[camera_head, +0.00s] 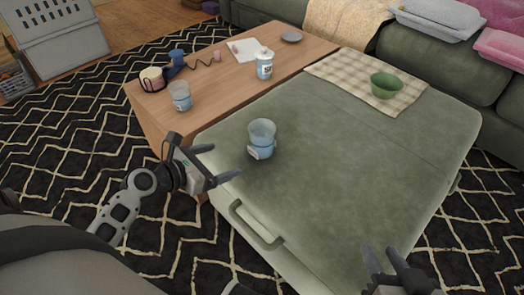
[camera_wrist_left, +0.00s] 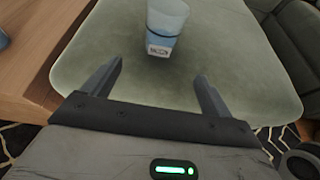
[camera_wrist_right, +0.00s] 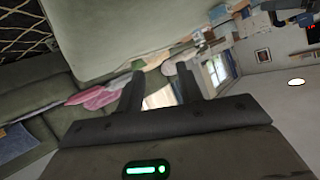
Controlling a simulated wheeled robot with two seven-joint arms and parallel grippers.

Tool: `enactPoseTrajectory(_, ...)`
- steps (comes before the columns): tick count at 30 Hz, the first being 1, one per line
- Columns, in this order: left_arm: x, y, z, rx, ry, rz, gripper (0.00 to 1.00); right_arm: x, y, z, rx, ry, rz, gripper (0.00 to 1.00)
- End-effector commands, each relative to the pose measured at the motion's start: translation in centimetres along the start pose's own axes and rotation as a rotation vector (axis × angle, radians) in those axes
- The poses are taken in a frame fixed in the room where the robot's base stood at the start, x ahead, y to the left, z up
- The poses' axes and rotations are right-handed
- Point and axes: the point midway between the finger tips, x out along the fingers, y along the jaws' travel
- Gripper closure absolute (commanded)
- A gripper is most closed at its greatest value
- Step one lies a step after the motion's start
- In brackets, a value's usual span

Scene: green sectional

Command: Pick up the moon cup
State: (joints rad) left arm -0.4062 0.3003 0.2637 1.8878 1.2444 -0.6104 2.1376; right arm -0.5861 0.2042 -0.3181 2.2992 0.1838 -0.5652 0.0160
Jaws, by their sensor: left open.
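A clear cup with a blue lower part and a white label (camera_head: 262,139) stands upright on the green ottoman (camera_head: 330,125), near its left edge. In the left wrist view the cup (camera_wrist_left: 166,22) is cut off at the top, beyond the fingertips; its small label lettering is hard to read for certain. A similar cup (camera_head: 180,97) stands on the wooden table. My left gripper (camera_head: 218,162) is open and empty, left of and nearer than the ottoman cup, not touching it. My right gripper (camera_head: 392,270) is open and empty at the bottom right; its fingers show apart in the right wrist view (camera_wrist_right: 160,88).
The wooden table (camera_head: 215,108) also holds a white labelled jar (camera_head: 264,65), a dark headset-like item (camera_head: 153,80) and a grey dish (camera_head: 291,37). A green bowl (camera_head: 386,85) sits on a checked cloth (camera_head: 345,72) on the ottoman. The ottoman's middle is clear.

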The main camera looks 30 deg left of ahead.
Motion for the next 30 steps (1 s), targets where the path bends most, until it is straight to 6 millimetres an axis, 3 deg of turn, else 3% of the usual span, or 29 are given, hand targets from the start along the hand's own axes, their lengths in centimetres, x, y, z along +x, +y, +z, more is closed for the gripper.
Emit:
enactPoseTrajectory(15,9.4,0.1,-0.1,-0.029,-0.007,-0.001,0.15,-0.3,-1.1,-1.3,0.01,0.139,-0.05,0.64)
enactPoseTrajectory(23,11.3,0.1,0.1,-0.026,-0.006,-0.001,0.15,-0.2,-1.3,-1.6,0.042,0.16,-0.069,0.64)
enactPoseTrajectory(30,14.9,-0.1,0.2,-0.027,-0.006,0.0,0.15,0.0,-1.9,-2.3,0.125,0.224,-0.122,0.64)
